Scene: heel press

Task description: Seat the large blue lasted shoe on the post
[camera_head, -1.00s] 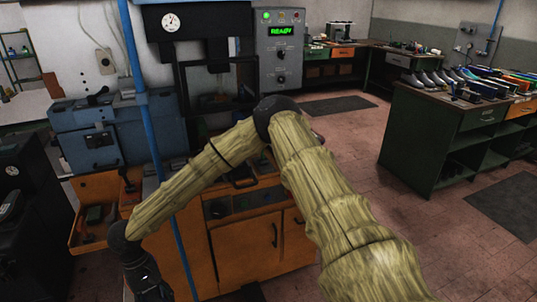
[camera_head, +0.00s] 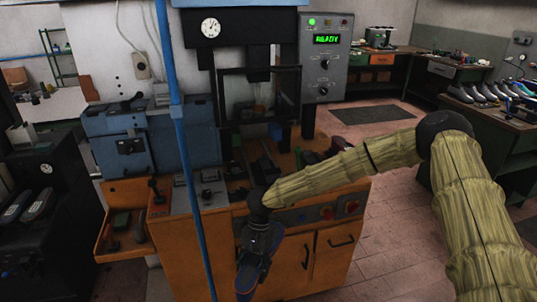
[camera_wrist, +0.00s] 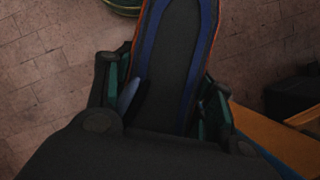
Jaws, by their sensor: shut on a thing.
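My gripper (camera_head: 257,252) is low in front of the orange cabinet in the head view. It is shut on the large blue shoe (camera_head: 246,280), which hangs below it, partly hidden by the gripper. In the wrist view the shoe's dark sole (camera_wrist: 174,50), with a blue rim and an orange edge, runs up between the two fingers of my gripper (camera_wrist: 163,98). The press (camera_head: 262,88) stands behind, with a dark frame and a small brownish part inside. I cannot make out the post clearly there.
A blue vertical pole (camera_head: 190,190) stands in front of the orange cabinet (camera_head: 315,262). A control box (camera_head: 325,60) reads READY with a green light. An open orange drawer (camera_head: 122,240) juts out at left. Shoes lie on a dark unit (camera_head: 45,245) at left. Free floor lies right of the cabinet.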

